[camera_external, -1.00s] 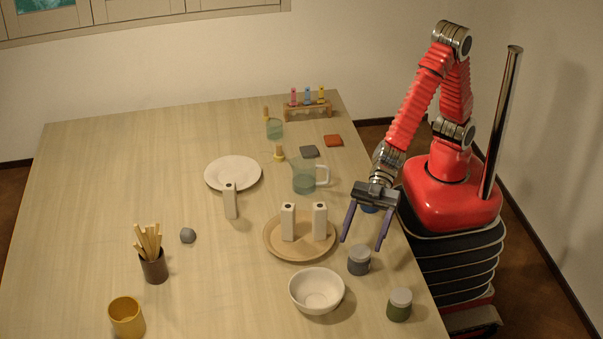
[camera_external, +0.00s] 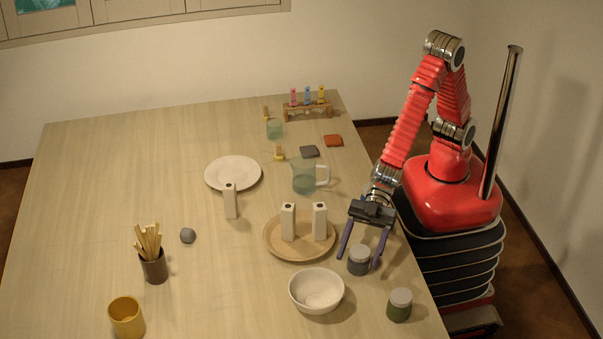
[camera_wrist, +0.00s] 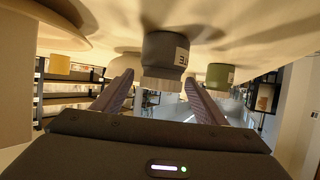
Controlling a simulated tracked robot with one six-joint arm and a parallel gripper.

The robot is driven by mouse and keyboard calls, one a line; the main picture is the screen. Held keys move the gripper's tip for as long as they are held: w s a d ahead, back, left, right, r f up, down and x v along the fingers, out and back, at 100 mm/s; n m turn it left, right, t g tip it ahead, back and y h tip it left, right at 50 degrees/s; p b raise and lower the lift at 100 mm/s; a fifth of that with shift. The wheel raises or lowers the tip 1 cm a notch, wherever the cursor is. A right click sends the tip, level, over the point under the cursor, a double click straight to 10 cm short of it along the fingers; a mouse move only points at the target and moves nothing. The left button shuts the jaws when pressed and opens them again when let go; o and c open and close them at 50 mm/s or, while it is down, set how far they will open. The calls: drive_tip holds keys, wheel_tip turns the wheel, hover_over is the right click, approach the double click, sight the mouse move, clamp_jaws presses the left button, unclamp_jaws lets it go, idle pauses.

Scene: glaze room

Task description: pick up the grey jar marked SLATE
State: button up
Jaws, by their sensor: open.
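The grey jar (camera_external: 359,264) with a pale grey lid stands upright on the table's right side, right of the wooden tray. In the wrist view, which shows the scene upside down, the dark grey jar (camera_wrist: 162,50) bears a white label, partly turned away, with the letters "TE" legible. My gripper (camera_external: 358,258) is open and reaches down towards the jar, its purple fingers either side of it in the outside view. In the wrist view the jar appears between and just beyond the fingertips (camera_wrist: 159,82); I see no contact.
A green jar (camera_external: 399,309) with a grey lid stands nearer the camera, to the right. A white bowl (camera_external: 316,305) sits left of the grey jar. The wooden tray (camera_external: 272,248) holds two white bottles (camera_external: 288,222). A clear jug (camera_external: 304,176) stands farther back.

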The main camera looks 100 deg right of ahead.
sight(359, 254)
drive_tip(key=shift+x, duration=1.65)
drive_tip(key=c, duration=1.3)
wheel_tip(359, 254, up, 10)
